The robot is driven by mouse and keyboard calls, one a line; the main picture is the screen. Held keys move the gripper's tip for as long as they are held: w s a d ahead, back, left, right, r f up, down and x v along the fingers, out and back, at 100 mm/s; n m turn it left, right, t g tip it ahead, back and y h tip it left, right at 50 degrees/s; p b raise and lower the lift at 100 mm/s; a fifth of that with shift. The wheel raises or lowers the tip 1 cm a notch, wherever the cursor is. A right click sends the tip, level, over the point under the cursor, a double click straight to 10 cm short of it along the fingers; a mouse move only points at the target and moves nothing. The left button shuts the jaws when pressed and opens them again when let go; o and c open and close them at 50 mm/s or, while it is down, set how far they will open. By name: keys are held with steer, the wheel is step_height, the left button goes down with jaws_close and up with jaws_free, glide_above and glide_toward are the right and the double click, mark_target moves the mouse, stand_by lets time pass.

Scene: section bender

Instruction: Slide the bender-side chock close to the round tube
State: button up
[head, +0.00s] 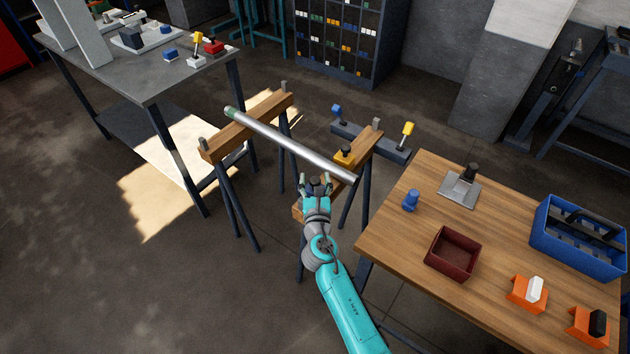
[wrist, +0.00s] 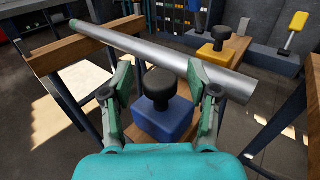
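The round tube (head: 290,145) is a long silver bar with a green far end, lying across two wooden-topped trestles; it also crosses the wrist view (wrist: 150,52). A blue chock (wrist: 163,118) with a black knob (wrist: 160,83) sits on the near trestle's wooden top, on my side of the tube. A yellow chock (head: 344,158) with a black knob stands on the tube's other side, close to it. My gripper (head: 315,182) is open, its fingers either side of the blue chock, with visible gaps. The gap between blue chock and tube is hard to judge. My gripper hides the blue chock in the head view.
Wooden trestle tops (head: 270,112) have upright end posts. A wooden table (head: 405,245) at right holds a dark red bin (head: 453,254), a blue crate (head: 580,238) and orange blocks. A grey table (head: 150,85) stands at left. A dark floor rail (head: 370,142) lies beyond the trestles.

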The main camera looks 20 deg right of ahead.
steer(key=c, duration=0.8)
steer(key=w+d, duration=0.4)
steer(key=d, duration=0.1)
steer(key=shift+w+d, duration=0.1)
steer(key=shift+d, duration=0.2)
steer(key=shift+c, duration=0.2)
steer(key=o, duration=0.9)
steer(key=v, duration=1.2)
